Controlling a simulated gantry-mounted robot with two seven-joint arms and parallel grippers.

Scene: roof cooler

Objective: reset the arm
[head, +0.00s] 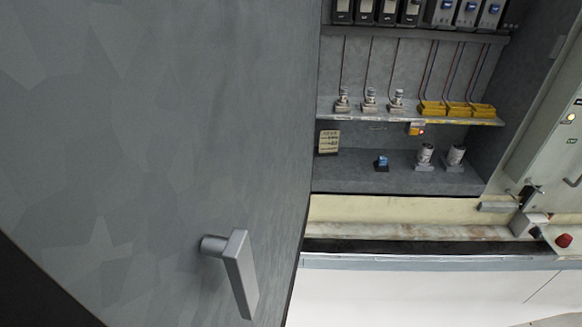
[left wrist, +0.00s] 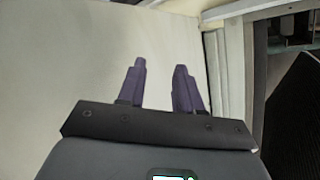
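My left gripper (left wrist: 160,84) shows in the left wrist view with two purple fingers apart and nothing between them. Behind the fingers is a plain pale panel, and I cannot tell how far it is. Neither of my grippers shows in the head view. My right gripper is in no frame.
In the head view a large grey cabinet door (head: 150,130) with a lever handle (head: 238,272) stands open and fills the left side. Right of it, the cabinet's inside has a shelf (head: 380,116) with several yellow blocks and small fittings. A red button (head: 563,240) is at far right.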

